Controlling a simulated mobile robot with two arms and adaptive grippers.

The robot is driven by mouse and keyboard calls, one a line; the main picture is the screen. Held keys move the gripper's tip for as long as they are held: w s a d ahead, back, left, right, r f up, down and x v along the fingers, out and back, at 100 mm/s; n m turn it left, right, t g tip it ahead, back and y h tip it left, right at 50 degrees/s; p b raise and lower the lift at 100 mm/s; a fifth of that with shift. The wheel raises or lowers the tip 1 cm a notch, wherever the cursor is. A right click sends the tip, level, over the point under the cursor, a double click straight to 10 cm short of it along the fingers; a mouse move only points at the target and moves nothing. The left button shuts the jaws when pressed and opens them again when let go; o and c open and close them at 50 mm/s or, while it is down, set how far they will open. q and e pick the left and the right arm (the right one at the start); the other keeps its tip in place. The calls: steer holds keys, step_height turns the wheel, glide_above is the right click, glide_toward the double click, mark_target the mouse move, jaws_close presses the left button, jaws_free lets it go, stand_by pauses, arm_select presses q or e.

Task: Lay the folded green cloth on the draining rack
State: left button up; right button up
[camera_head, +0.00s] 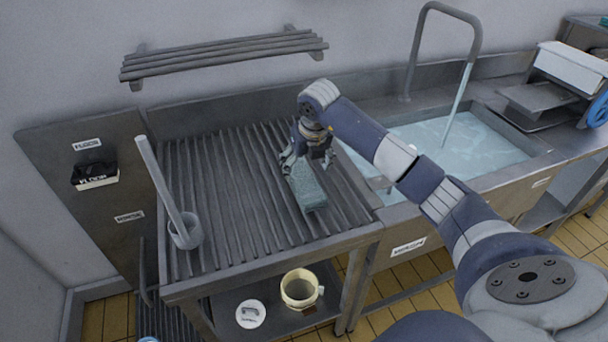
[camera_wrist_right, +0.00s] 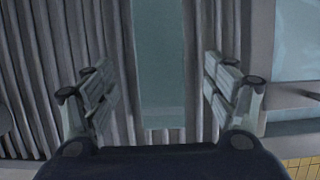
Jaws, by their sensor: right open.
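The folded green cloth (camera_head: 308,190) lies on the ribbed draining rack (camera_head: 228,190), right of its middle and along the ribs. In the right wrist view the cloth (camera_wrist_right: 161,70) is a flat green strip between my fingers, with ribs of the rack (camera_wrist_right: 60,60) on both sides. My right gripper (camera_head: 305,160) is over the far end of the cloth and hides that end. It is open, with its fingers (camera_wrist_right: 160,95) apart on either side of the cloth and a gap to each edge. My left gripper is not in view.
A water-filled sink (camera_head: 450,140) with a running tap (camera_head: 437,20) adjoins on the right. A slatted shelf (camera_head: 220,55) hangs behind. A cream pot (camera_head: 300,288) stands on the lower shelf.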

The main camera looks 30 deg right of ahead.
steer(key=v, duration=0.7)
steer(key=shift+b, duration=0.35)
